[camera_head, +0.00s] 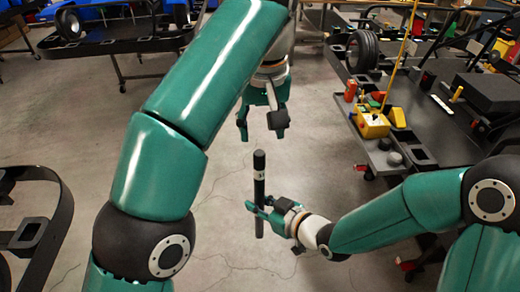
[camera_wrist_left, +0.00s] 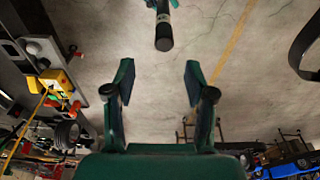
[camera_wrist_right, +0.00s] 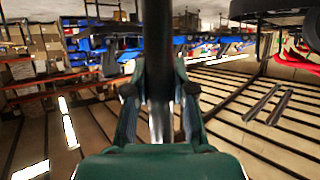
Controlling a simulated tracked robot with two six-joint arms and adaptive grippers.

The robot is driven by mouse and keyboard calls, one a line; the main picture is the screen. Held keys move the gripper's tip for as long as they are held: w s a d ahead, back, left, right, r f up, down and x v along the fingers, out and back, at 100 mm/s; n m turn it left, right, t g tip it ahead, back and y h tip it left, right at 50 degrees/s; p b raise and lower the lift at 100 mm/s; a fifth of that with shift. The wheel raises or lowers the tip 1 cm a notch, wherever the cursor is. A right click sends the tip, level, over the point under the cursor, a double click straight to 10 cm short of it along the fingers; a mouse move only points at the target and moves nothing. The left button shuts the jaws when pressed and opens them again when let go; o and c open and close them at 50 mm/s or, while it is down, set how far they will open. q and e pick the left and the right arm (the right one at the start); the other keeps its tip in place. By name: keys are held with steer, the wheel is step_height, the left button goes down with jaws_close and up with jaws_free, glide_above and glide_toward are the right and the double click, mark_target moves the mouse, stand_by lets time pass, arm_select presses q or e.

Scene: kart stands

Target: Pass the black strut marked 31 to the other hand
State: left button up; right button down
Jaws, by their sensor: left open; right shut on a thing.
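The black strut (camera_head: 259,190) stands upright in mid-air in the head view, with a pale band near its top; its mark is too small to read. My right gripper (camera_head: 262,212) is shut on its lower part. My left gripper (camera_head: 261,124) is open and empty, above the strut and apart from it. In the left wrist view the strut's end (camera_wrist_left: 163,42) shows beyond the open fingers of my left gripper (camera_wrist_left: 160,80). In the right wrist view the strut (camera_wrist_right: 158,75) runs up between the fingers of my right gripper (camera_wrist_right: 160,100).
A black kart stand (camera_head: 440,130) at the right bears a wheel (camera_head: 362,50), a yellow box (camera_head: 372,124) and small parts. Another stand (camera_head: 120,42) is at the back left, and a black frame (camera_head: 45,225) is at the left edge. The floor around the strut is clear.

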mark_target(264, 164)
arm_select(q)
steer(key=f, duration=0.7)
steer(key=w+f, duration=0.1)
steer(key=f, duration=0.2)
steer(key=shift+d+f, duration=0.3)
steer(key=shift+f, duration=0.1)
arm_select(e)
steer(key=shift+r, duration=0.1)
arm_select(q)
steer(key=shift+c, duration=0.2)
steer(key=shift+d, duration=0.1)
jaws_close()
arm_select(e)
steer(key=c, duration=0.9)
jaws_free()
